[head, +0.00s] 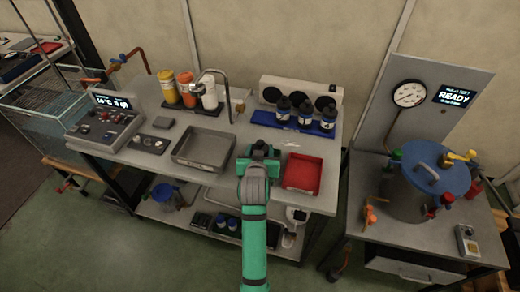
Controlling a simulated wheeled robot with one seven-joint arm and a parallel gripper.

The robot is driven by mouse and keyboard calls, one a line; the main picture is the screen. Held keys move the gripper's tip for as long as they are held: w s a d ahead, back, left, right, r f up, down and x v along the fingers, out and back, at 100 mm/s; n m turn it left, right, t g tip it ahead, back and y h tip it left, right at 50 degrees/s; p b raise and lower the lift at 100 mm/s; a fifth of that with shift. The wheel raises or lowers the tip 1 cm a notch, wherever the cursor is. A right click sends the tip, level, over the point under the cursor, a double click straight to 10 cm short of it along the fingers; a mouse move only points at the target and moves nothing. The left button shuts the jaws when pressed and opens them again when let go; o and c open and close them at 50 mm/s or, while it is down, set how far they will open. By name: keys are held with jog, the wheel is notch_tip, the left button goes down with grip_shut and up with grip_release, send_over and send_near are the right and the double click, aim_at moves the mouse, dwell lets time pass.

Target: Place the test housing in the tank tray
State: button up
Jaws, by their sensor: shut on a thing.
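My gripper (258,153) is over the front middle of the grey bench, between a grey metal tray (176,156) on its left and a red tray (319,176) on its right. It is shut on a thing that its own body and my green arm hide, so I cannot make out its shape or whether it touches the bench. No test housing can be clearly picked out. The grey tray lies under a curved tap and looks empty. The red tray looks empty too. I cannot tell which tray is the tank tray.
Several dark bottles stand in a blue tray (262,119) at the back right. Yellow, orange and white bottles (186,90) stand at the back left. A control box (104,124) and a glass tank (40,105) are at left. A blue-lidded vessel (436,170) stands on the right bench.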

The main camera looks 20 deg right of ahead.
jog(key=o, duration=1.6)
jog(key=shift+f, duration=0.1)
jog(key=shift+c, duration=0.2)
jog(key=v, duration=1.2)
jog(key=s+a+f+n+t+y, duration=0.1)
jog(key=s+a+f+n, duration=0.1)
jog(key=s+a+f, duration=0.35)
jog(key=s+a+f+n+t+y, duration=0.1)
jog(key=s+a+f+n+y, duration=0.15)
jog(key=s+f, duration=0.6)
jog(key=s+a+r, duration=0.1)
jog(key=s+a, duration=0.1)
jog(key=s, duration=0.5)
jog(key=s+a+r+t+y, duration=0.1)
jog(key=s+a+r, duration=0.1)
jog(key=s, duration=0.5)
jog(key=s+a+r, duration=0.1)
jog(key=s+a, duration=0.2)
jog(key=s, duration=0.4)
jog(key=shift+s+a+r, duration=0.25)
jog(key=shift+a, duration=0.05)
